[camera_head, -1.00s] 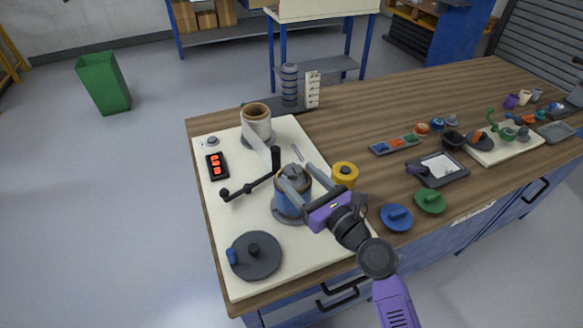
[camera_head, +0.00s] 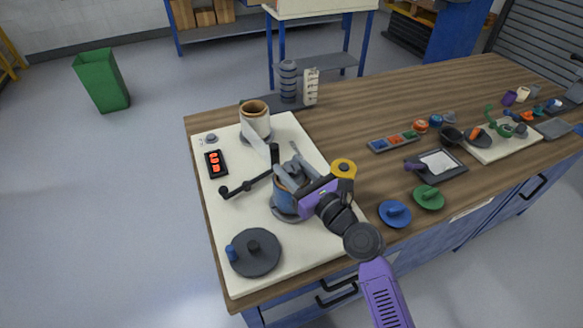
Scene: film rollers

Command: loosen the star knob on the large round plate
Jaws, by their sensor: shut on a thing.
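A blue roll (camera_head: 285,200) stands upright on a large round grey plate (camera_head: 278,212) on the white board. My gripper (camera_head: 284,172), with its purple body to the right, is at the top of this roll. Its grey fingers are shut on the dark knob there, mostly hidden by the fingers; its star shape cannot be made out. A second round plate, a dark grey disc (camera_head: 262,266) with a dark centre knob and a blue peg, lies at the front left, apart from my gripper.
A black lever arm (camera_head: 246,187) reaches close to the blue roll's left side. A cream roll (camera_head: 256,122) stands behind it. A red-button box (camera_head: 215,164) lies left. Blue (camera_head: 395,214) and green (camera_head: 429,197) discs lie right.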

